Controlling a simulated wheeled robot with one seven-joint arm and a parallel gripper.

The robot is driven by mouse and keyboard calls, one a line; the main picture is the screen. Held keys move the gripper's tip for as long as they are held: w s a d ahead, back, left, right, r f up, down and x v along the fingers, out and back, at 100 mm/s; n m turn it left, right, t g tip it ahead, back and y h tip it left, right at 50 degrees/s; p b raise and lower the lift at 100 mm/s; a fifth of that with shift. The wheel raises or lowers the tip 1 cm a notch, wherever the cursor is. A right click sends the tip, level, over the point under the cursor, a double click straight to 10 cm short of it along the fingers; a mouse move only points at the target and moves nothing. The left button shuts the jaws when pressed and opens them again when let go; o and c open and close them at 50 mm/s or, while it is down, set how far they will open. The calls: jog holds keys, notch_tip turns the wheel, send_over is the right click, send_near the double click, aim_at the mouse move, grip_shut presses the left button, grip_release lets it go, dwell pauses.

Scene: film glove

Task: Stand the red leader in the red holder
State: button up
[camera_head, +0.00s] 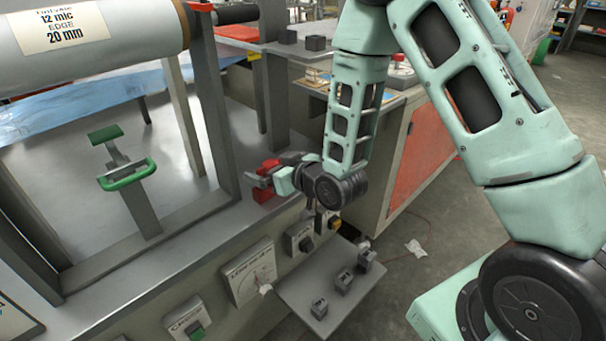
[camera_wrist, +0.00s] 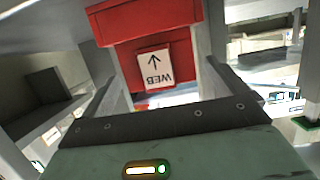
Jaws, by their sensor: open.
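A red piece (camera_wrist: 150,40) with a white label reading "WEB" and an arrow, upside down in the wrist view, appears to be the red leader. It is wider at its top in that view and lies ahead of and between my fingers. In the head view, red parts (camera_head: 268,167) show on the machine's front ledge, partly hidden by my gripper (camera_head: 260,181). My gripper is open around or just before the red piece; contact cannot be told. I cannot make out a separate red holder.
A grey tray (camera_head: 296,285) with several small dark slotted blocks (camera_head: 343,282) juts out below the ledge. A film roll (camera_head: 95,45) and upright metal posts stand left of my gripper. A green-handled lever (camera_head: 128,175) stands on the machine bed.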

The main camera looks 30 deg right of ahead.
jog(key=v, duration=0.2)
jog(key=p+v, duration=0.1)
jog(key=shift+s+d+r, duration=0.1)
jog(key=shift+s+r, duration=0.2)
jog(key=shift+r, duration=0.05)
jog(key=p+v, duration=1)
jog(key=p, duration=0.6)
jog(key=shift+s, duration=0.45)
jog(key=shift+w+d+f, duration=0.1)
jog(key=a+r+n+g, duration=0.3)
jog(key=a+r+g, duration=0.45)
jog(key=a, duration=0.35)
jog(key=s+r+g+h, duration=0.2)
jog(key=s+r+g, duration=0.1)
jog(key=s+r, duration=0.4)
jog(key=s+r+n+g+h, duration=0.1)
jog(key=s+r+g+h, duration=0.1)
jog(key=s+r, duration=0.5)
jog(key=s+g, duration=0.1)
jog(key=s, duration=0.4)
jog(key=shift+s+r, duration=0.2)
jog(key=shift+r, duration=0.1)
